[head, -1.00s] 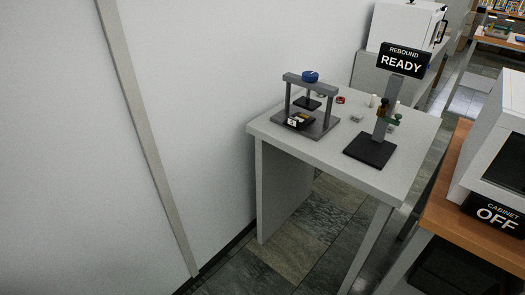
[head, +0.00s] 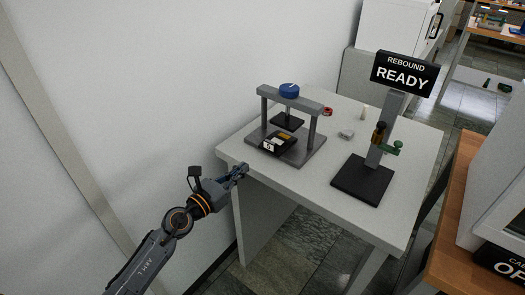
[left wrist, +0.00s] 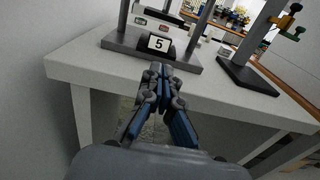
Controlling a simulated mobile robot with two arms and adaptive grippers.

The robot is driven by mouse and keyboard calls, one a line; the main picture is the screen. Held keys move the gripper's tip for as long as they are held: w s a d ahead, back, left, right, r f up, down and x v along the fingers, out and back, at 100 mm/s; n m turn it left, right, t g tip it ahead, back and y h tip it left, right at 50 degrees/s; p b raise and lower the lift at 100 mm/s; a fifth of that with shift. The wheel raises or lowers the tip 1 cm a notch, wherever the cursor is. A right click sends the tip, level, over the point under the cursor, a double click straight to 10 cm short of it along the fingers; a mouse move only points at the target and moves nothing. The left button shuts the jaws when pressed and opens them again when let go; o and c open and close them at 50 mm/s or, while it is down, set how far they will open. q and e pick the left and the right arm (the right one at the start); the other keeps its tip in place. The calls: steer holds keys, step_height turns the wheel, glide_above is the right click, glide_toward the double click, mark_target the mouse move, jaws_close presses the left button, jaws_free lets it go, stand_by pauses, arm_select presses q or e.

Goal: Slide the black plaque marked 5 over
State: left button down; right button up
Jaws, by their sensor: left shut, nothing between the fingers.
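The black plaque marked 5 (head: 276,145) sits on the grey base of a small press (head: 300,154), near its front left edge. In the left wrist view the plaque's white 5 label (left wrist: 158,44) faces me. The press has two posts, a crossbar and a blue knob (head: 289,90) on top. My left gripper (head: 242,170) is shut and empty at the table's front left corner, apart from the plaque. In the left wrist view the closed fingers (left wrist: 160,72) point toward the plaque. My right gripper is not in view.
The press stands on a light grey table (head: 310,183). A rebound stand (head: 365,178) with a READY sign (head: 404,73) is to its right. Small items, including a red ring (head: 327,111) and a grey block (head: 346,133), lie between. A wall borders the left side.

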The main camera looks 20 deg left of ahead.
mark_target(268, 147)
arm_select(q)
steer(key=x, duration=1)
steer(key=shift+w+f, duration=0.15)
steer(key=shift+w, duration=0.1)
steer(key=shift+b+x, duration=0.45)
steer(key=shift+x, duration=0.85)
steer(key=shift+s, duration=0.1)
